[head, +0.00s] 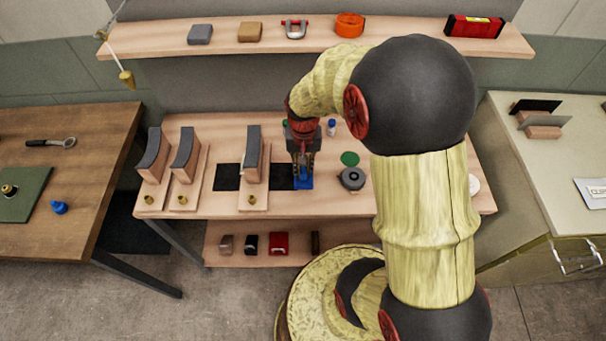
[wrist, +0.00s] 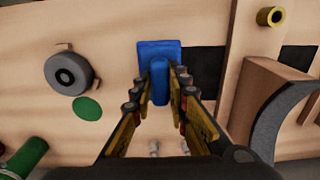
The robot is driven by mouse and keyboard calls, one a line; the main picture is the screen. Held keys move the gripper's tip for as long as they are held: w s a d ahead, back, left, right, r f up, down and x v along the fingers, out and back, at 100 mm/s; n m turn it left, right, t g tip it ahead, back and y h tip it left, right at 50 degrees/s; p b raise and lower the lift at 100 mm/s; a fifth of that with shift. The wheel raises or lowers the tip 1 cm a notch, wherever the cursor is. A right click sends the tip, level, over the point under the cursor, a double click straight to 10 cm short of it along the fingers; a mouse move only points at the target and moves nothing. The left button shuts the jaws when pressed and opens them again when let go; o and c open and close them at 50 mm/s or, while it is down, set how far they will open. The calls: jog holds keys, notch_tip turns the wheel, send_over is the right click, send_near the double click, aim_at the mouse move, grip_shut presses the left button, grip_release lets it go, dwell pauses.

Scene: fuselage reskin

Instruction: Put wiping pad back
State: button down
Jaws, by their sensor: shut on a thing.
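The wiping pad (head: 303,184) is blue and shows at the front of the middle bench, just right of a black strip. In the wrist view the pad is a flat blue plate (wrist: 150,47) with a raised blue grip (wrist: 160,84). My gripper (head: 303,167) points down over the pad. In the wrist view the fingers (wrist: 160,92) are closed on the sides of the raised grip. I cannot tell whether the plate touches the bench top. Part of the pad is hidden behind the fingers in the head view.
Curved grey-faced blocks on wooden boards (head: 259,186) stand left of my gripper. A round grey disc (head: 352,178) and a green disc (head: 350,159) lie to its right. Small bottles (head: 332,126) stand behind. A shelf (head: 265,36) runs along the back, and a lower shelf (head: 262,258) lies below.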

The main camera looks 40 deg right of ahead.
aim_at(303, 174)
jog(key=shift+w+f+b, duration=0.2)
jog(key=shift+f+b, duration=0.55)
jog(key=shift+f, duration=0.95)
jog(key=shift+f, duration=0.15)
jog(key=c, duration=1.8)
grip_release()
jog(key=shift+o, duration=0.3)
notch_tip(303, 174, up, 12)
jog(key=p, duration=0.4)
jog(key=s+a+r+n+t, duration=0.2)
jog(key=s+a+r, duration=0.4)
jog(key=r, duration=0.4)
jog(key=s+a+r+n+t, duration=0.3)
jog(key=s+a+r, duration=0.3)
jog(key=r, duration=0.4)
jog(key=shift+s+r+n+t, duration=0.2)
jog(key=shift+r+n+t, duration=0.1)
jog(key=shift+n, duration=0.6)
